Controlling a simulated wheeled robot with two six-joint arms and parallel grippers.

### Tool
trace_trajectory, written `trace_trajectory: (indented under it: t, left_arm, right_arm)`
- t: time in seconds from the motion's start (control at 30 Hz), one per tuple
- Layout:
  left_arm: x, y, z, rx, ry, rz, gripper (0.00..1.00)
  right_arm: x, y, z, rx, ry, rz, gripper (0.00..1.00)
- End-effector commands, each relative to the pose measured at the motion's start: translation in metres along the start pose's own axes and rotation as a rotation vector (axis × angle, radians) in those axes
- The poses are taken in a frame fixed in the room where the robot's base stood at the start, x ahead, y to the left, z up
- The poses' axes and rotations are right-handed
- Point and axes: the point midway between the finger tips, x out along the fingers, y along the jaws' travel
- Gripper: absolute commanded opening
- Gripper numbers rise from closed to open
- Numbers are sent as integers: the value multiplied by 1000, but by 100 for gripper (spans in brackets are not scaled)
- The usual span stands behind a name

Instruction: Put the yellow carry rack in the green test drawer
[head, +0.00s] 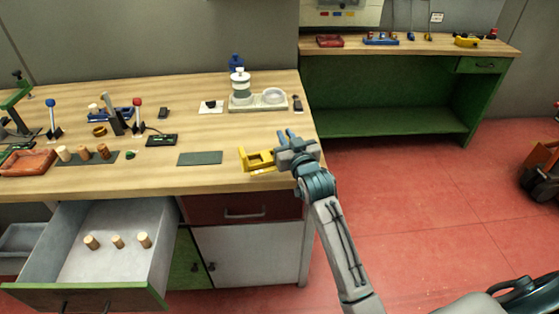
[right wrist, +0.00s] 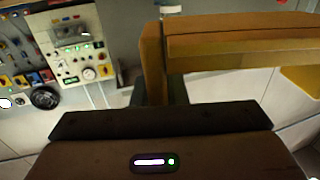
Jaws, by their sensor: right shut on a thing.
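The yellow carry rack (head: 258,162) is at the right front of the wooden bench. My right gripper (head: 284,141) is at its right end and shut on it. In the right wrist view the rack (right wrist: 235,45) fills the upper right, close to the camera. I cannot tell whether the rack touches the bench top. The green-fronted test drawer (head: 85,294) is pulled open at the lower left, below the bench top. Several upright corks do not fill it; three corks (head: 117,242) stand in a row on its pale floor. My left gripper is not in view.
A flat dark green mat (head: 200,158) lies left of the rack. Further left are corks on a dark strip (head: 82,158) and an orange tray (head: 27,163). A white pot on a stand (head: 240,90) is behind. A shut red drawer (head: 243,209) is below the rack.

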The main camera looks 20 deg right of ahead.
Motion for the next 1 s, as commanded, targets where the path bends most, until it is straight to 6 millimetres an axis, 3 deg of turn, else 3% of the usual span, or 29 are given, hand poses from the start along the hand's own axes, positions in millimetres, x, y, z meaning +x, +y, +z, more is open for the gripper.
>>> trace_trajectory:
  t: [0.43,0.83,0.87,0.9,0.97,1.0]
  left_arm:
    - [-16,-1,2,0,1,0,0]
    - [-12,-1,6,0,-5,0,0]
    - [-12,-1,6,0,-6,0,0]
    - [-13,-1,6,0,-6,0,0]
    - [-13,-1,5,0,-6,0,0]
    - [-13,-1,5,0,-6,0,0]
  right_arm:
    - [0,0,53,0,0,0,0]
    - [0,0,62,0,3,-1,0]
    - [0,0,62,0,2,-1,15]
    - [0,0,62,0,2,-1,22]
    - [0,0,61,0,2,-1,34]
    - [0,0,61,0,2,-1,34]
